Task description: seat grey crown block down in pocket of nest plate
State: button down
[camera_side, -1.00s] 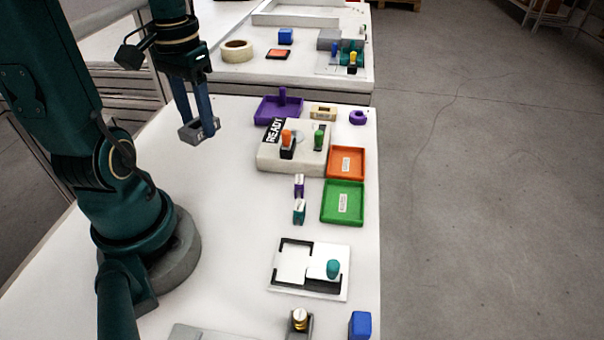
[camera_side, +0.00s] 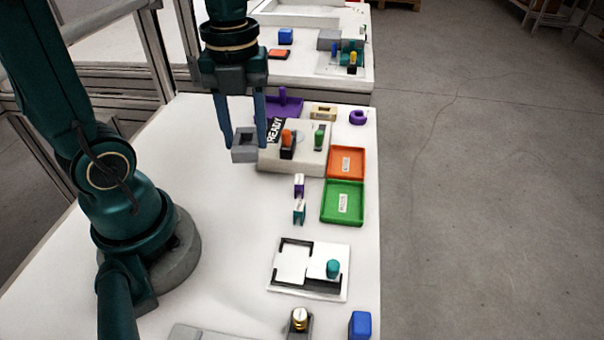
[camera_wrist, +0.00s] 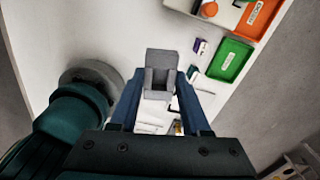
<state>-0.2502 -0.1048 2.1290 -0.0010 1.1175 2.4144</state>
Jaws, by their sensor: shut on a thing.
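The grey crown block (camera_side: 245,152) hangs in my gripper (camera_side: 244,138), between its two blue fingers, above the table. The block has a notch or hollow in its upper side. In the wrist view the block (camera_wrist: 160,74) shows between the fingers of my gripper (camera_wrist: 157,92). A white plate with black-edged recesses, which looks like the nest plate (camera_side: 340,252), lies flat near the table's front right. A teal knob (camera_side: 333,268) stands on its right part. The block is well behind and left of this plate, apart from it. The wrist view shows the plate only partly, behind the fingers.
A beige READY box (camera_side: 295,158) with orange and green knobs stands close right of the block. Orange (camera_side: 347,162) and green (camera_side: 343,203) trays lie at the right edge. Two small clips (camera_side: 299,212) stand mid-table. The table left of them is clear.

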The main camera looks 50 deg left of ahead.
jog(key=shift+d+m, duration=0.9)
jog(key=shift+d, duration=0.3)
jog(key=d, duration=0.1)
send_over(293, 263)
notch_tip(293, 263, down, 7)
jog(key=shift+r, duration=0.1)
jog(key=shift+f, duration=2.1)
jog(key=shift+f, duration=0.1)
jog(key=shift+c, duration=1.8)
grip_release()
